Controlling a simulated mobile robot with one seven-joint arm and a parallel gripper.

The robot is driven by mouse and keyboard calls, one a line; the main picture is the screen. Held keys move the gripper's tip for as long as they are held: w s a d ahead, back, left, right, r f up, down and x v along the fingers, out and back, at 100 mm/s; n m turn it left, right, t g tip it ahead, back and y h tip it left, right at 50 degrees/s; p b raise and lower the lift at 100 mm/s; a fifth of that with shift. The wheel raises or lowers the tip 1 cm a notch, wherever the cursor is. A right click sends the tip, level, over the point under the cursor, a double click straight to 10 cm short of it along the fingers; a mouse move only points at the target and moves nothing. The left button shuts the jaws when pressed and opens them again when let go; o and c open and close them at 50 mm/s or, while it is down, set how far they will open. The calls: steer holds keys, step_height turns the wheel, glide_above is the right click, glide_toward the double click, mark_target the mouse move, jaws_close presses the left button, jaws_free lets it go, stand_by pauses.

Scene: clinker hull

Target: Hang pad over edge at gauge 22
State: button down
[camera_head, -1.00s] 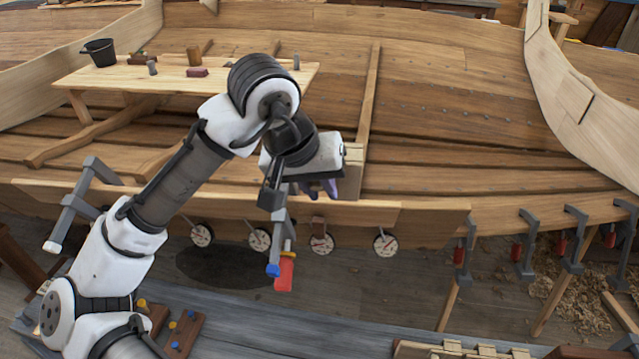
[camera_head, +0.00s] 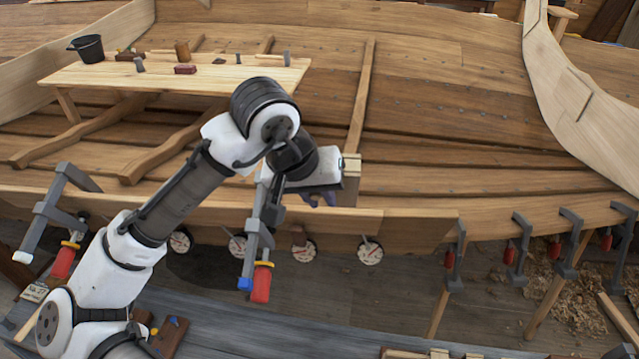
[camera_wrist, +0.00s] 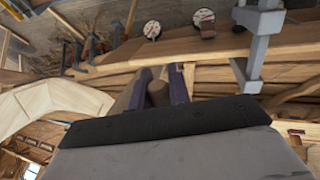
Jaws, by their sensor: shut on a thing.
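My gripper (camera_head: 318,198), with purple fingers, is just above the top edge of the near plank (camera_head: 400,222), between the third and fourth dials from the left. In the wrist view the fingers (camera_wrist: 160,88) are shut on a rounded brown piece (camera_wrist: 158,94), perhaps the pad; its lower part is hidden. Round white gauges hang below the plank edge, among them the third (camera_head: 304,251) and fourth (camera_head: 370,251). Their numbers are too small to read. A small brown piece (camera_head: 298,234) sits on the plank face at the third gauge.
A grey clamp (camera_head: 252,245) with a red handle stands close left of my gripper. Another clamp (camera_head: 50,210) is at far left, and several more are along the plank at right. A plank table (camera_head: 170,75) stands behind.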

steer(key=w+f+b, duration=0.2)
steer(key=f+b, duration=0.1)
steer(key=f, duration=0.4)
steer(key=w+f+b, duration=0.2)
steer(key=f+b, duration=0.2)
steer(key=f, duration=0.4)
steer(key=shift+w+d, duration=0.3)
steer(key=shift+w, duration=0.05)
steer(key=shift+w+f+b, duration=0.1)
steer(key=shift+f+b, duration=0.25)
stand_by(0.4)
steer(key=c, duration=1.2)
jaws_free()
steer(key=shift+c, duration=0.2)
steer(key=b+v, duration=0.1)
steer(key=v, duration=1.3)
steer(key=shift+w+d, duration=0.15)
